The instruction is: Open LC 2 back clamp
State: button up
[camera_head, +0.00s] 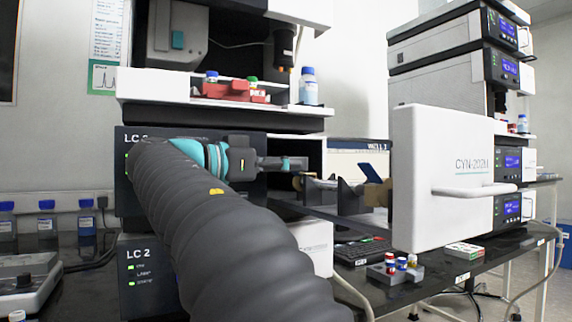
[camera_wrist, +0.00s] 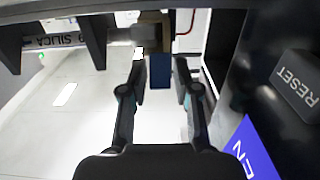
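A column labelled SILICA (camera_wrist: 62,41) lies across dark holders in the wrist view. My gripper (camera_head: 290,163) is inside the drawer space near the back holder, partly hidden by my arm. In the wrist view my gripper (camera_wrist: 160,68) has its fingers apart, with a blue clamp tab (camera_wrist: 160,72) under a tan block (camera_wrist: 152,32) between them. I cannot tell whether they touch it. A blue tab (camera_head: 372,172) shows at the front holder, tilted up.
A RESET button (camera_wrist: 298,82) and panel are close on the right in the wrist view. A shelf with bottles (camera_head: 308,87) is above my arm. A second stack (camera_head: 508,165) stands behind right.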

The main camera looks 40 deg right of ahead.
grip_shut()
